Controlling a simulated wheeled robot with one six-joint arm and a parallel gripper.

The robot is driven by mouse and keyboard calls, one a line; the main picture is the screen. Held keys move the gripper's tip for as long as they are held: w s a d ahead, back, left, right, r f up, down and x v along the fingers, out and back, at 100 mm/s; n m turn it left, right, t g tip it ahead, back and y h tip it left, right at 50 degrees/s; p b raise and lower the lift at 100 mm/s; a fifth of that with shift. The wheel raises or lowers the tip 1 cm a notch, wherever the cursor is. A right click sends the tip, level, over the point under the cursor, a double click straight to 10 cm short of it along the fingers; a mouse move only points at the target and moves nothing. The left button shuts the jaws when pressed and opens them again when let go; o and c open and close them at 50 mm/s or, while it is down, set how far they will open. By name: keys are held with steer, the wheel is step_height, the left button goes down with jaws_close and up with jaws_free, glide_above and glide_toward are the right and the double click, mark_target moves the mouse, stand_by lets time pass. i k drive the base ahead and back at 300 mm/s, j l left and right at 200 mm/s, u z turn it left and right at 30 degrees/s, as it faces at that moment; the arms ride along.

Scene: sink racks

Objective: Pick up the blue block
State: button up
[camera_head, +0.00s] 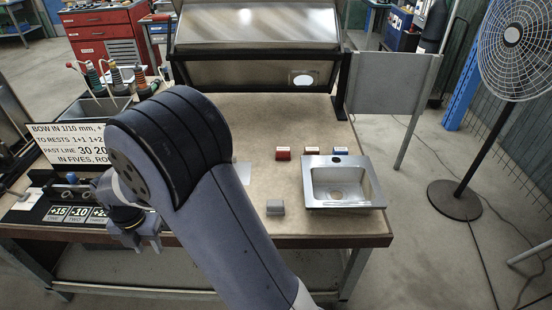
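A small blue block (341,152) with a pale top sits on the worktable, just behind the back edge of the metal sink (310,195). The sink partly hides its lower side. My gripper (147,247) hangs at the left front of the table, pointing down, far to the left of the blue block. Its two fingertips look apart, with nothing seen between them. My arm crosses the front middle of the view and hides part of the table.
A red block (283,154) and a brownish block (312,151) stand in a row left of the blue one. A grey block (275,208) lies left of the sink. A sign (68,143) and number cards (78,212) stand at left. The table middle is clear.

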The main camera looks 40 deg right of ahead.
mark_target(336, 151)
steer(key=k+l+u, duration=0.15)
steer(key=u, duration=0.3)
steer(key=k+u, duration=0.2)
steer(key=u, duration=0.25)
steer(key=k+u, duration=0.2)
steer(key=u, duration=0.3)
steer(key=k+u, duration=0.2)
steer(key=u, duration=0.25)
steer(key=k+l+u, duration=0.15)
steer(key=u, duration=0.3)
steer(key=k+u, duration=0.65)
steer(key=u, duration=0.25)
steer(key=k+u, duration=0.25)
steer(key=u, duration=0.2)
steer(key=k+l+u, duration=0.2)
steer(key=k+u, duration=0.15)
steer(key=k, duration=0.3)
steer(key=k+u, duration=0.3)
steer(key=k, duration=0.35)
steer(key=z, duration=4.35)
